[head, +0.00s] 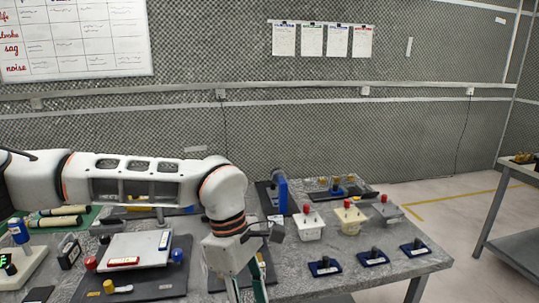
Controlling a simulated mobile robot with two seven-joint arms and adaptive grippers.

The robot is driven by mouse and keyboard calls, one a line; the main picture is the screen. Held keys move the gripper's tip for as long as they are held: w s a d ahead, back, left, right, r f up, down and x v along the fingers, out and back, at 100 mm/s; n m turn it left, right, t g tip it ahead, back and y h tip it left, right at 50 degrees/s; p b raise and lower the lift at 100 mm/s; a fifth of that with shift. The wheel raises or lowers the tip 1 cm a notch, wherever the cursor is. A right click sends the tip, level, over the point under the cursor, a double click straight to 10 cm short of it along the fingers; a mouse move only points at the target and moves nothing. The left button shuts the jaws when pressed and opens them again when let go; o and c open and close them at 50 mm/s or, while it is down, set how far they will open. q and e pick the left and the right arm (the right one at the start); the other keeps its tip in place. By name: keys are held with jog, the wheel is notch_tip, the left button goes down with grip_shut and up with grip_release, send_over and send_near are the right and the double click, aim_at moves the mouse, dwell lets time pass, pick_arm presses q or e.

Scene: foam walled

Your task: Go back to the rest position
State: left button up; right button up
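My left arm comes in from the left and reaches across the bench, bending down at its elbow. Its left gripper (250,262) hangs low over the middle of the grey speckled bench (410,264). The fingers are partly hidden and overlap dark and green things behind them, so I cannot tell whether they are apart or hold anything. My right gripper is not in view.
A white board (140,248) on a dark mat lies left of the gripper. A blue clamp-like device (282,190), a white box with a red knob (309,224) and several small blue trays stand to its right. Another table (520,190) stands far right, with open floor between.

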pick_arm(q)
jog(key=s+d+n+g+h, duration=0.2)
jog(key=s+d+g+h, duration=0.4)
jog(key=s+d, duration=0.85)
jog(key=w+d+r+n+t+h, duration=0.1)
jog(key=w+d+r+n+h, duration=0.1)
jog(key=d+r+n+h, duration=0.65)
jog(key=w+a+r+n+t+h, duration=0.1)
jog(key=w+a+n+t+h, duration=0.7)
jog(key=n+t, duration=0.65)
jog(key=w+a+f+n+t+y, duration=0.45)
jog(key=f+n+y, duration=0.2)
jog(key=n, duration=0.25)
jog(key=w+a+f+n+t+y, duration=0.4)
jog(key=a+f+n+y, duration=0.15)
jog(key=f+n, duration=0.2)
jog(key=s+a+f+n+g+y, duration=0.1)
jog(key=s+a+f+n+y, duration=0.2)
jog(key=a+f+n+y, duration=0.8)
jog(key=s+a+f+n+g, duration=0.1)
jog(key=s+a+f+g, duration=0.1)
jog(key=s+a+f, duration=0.3)
jog(key=s+a+f+n+g, duration=0.1)
jog(key=s+a+f, duration=0.4)
jog(key=f, duration=0.7)
jog(key=s+g+h, duration=0.1)
jog(key=s, duration=0.1)
jog(key=shift+s+a+f, duration=0.3)
jog(key=shift+s+a, duration=0.05)
